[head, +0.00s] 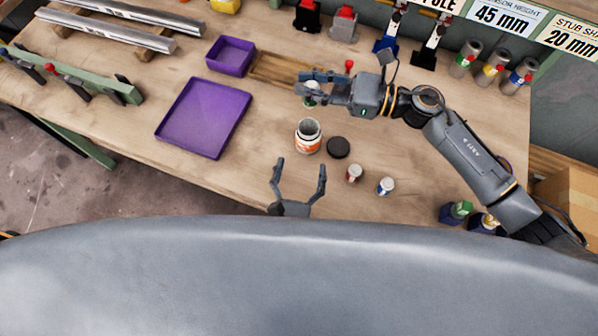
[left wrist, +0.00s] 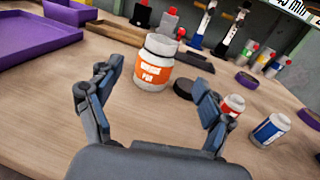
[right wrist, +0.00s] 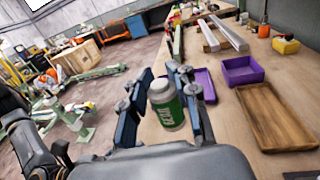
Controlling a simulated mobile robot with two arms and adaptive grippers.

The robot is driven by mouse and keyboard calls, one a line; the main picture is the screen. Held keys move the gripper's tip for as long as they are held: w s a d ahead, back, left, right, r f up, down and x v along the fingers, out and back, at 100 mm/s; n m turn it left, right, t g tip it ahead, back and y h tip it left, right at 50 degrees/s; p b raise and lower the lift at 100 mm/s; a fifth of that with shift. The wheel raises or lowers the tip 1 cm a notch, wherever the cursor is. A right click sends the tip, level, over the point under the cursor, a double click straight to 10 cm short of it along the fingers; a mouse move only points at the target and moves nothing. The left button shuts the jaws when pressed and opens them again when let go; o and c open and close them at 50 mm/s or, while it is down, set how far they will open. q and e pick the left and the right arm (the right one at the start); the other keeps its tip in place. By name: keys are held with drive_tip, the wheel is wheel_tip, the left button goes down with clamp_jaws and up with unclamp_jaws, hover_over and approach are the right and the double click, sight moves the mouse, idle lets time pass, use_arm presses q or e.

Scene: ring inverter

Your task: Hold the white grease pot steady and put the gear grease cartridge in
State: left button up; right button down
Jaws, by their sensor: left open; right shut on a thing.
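The white grease pot (head: 308,141) stands upright and open on the workbench. It has an orange label, which shows in the left wrist view (left wrist: 154,70). My left gripper (head: 300,165) is open in front of the pot, its fingers spread and apart from it. My right gripper (head: 304,84) is shut on a gear grease cartridge (right wrist: 166,104), grey-white with a green label. In the head view the fingers partly hide the cartridge (head: 311,99), which is beyond the pot and to the side of its mouth.
A black lid (head: 338,148) lies right of the pot. A red-labelled cartridge (head: 354,173) and a blue-labelled one (head: 386,187) stand nearer the front edge. A large purple tray (head: 203,118), a small purple bin (head: 231,56) and a wooden tray (right wrist: 275,115) are also on the bench.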

sight(307, 140)
use_arm(q)
drive_tip(key=w, duration=0.3)
drive_tip(key=w+d, duration=0.1)
drive_tip(key=w, duration=0.6)
drive_tip(key=shift+w+d, duration=0.2)
drive_tip(key=shift+w, duration=0.05)
drive_tip(key=shift+c, duration=0.2)
drive_tip(key=c, duration=1.3)
use_arm(e)
drive_tip(key=shift+f, duration=1.85)
